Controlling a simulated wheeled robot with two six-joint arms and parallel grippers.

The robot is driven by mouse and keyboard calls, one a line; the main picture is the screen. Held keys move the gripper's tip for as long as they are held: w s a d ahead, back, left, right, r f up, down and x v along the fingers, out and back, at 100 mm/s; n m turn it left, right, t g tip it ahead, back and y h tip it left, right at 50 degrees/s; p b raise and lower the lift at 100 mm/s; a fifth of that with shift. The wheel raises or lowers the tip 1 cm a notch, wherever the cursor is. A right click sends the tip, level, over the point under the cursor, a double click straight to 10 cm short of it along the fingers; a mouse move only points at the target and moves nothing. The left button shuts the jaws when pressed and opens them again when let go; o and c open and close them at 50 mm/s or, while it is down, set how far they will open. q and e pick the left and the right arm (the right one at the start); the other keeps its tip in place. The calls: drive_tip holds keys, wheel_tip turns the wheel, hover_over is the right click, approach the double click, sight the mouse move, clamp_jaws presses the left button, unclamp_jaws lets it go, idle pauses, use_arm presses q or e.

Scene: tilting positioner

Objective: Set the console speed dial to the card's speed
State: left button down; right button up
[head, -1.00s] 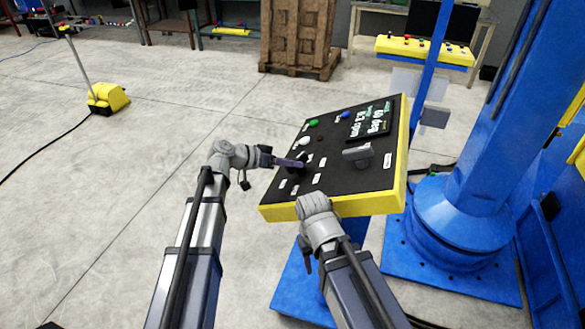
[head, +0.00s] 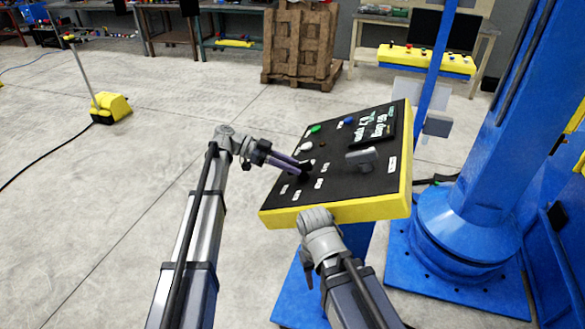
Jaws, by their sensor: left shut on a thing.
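The console (head: 345,190) is a tilted black panel with a yellow rim on a blue stand. My left gripper (head: 299,167) is shut on a small black knob, the speed dial (head: 306,169), on the panel's left half. The fingers partly cover it, and I cannot read its setting. A dark card or display (head: 373,127) with pale lettering sits at the panel's upper right; the lettering is too small to read surely.
A grey handle (head: 362,158) stands up from the panel right of the dial. Green, white and blue buttons (head: 316,128) line its upper left. A blue column (head: 480,150) stands close on the right.

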use_arm(q)
drive_tip(key=shift+w+m+g+y, duration=0.25)
drive_tip(key=shift+m+g, duration=0.55)
drive_tip(key=shift+m, duration=0.5)
drive_tip(key=shift+s, duration=0.1)
drive_tip(key=c, duration=0.7)
unclamp_jaws()
drive_tip(key=shift+g, duration=0.3)
